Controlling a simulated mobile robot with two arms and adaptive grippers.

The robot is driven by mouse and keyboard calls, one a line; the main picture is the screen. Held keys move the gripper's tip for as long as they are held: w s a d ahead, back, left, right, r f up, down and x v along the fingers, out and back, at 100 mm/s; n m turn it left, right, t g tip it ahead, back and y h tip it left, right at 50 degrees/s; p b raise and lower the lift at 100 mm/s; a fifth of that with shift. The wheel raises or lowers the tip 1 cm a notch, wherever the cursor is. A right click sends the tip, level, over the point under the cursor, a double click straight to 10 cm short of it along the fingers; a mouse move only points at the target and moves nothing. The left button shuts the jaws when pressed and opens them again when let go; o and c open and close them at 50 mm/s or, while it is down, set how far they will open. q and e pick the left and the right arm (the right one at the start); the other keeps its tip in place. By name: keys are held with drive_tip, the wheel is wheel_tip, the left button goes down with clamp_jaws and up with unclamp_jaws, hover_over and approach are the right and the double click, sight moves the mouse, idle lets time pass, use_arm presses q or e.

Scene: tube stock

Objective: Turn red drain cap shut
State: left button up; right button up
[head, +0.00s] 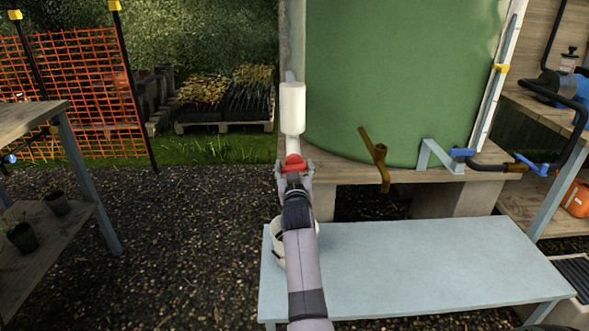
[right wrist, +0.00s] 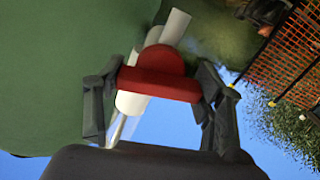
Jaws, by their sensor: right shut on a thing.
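The red drain cap (head: 293,163) is at the lower end of a white pipe (head: 292,110) that stands left of the green tank (head: 400,70). In the right wrist view the red cap (right wrist: 160,80) shows a wing-like bar and a rounded part, with the white pipe (right wrist: 130,103) behind it. My right gripper (head: 294,172) is shut on the red cap, with one dark finger at each end of its bar (right wrist: 158,95). The cap's far side is hidden. My left gripper is not in view.
A pale blue table (head: 420,270) stands in front of the tank, with a white container (head: 275,240) partly behind my arm. A wooden shelf with potted plants (head: 57,203) stands at left. Gravel between is clear.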

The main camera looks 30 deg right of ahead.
sight(294, 166)
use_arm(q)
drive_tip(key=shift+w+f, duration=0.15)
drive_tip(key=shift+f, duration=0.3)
use_arm(e)
drive_tip(key=shift+m, duration=0.9)
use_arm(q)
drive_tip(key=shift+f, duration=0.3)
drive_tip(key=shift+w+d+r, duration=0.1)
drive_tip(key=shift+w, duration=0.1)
use_arm(e)
drive_tip(key=o, duration=1.2)
drive_tip(key=shift+c, duration=0.2)
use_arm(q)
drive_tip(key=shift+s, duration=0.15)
use_arm(e)
wheel_tip(294, 166, up, 10)
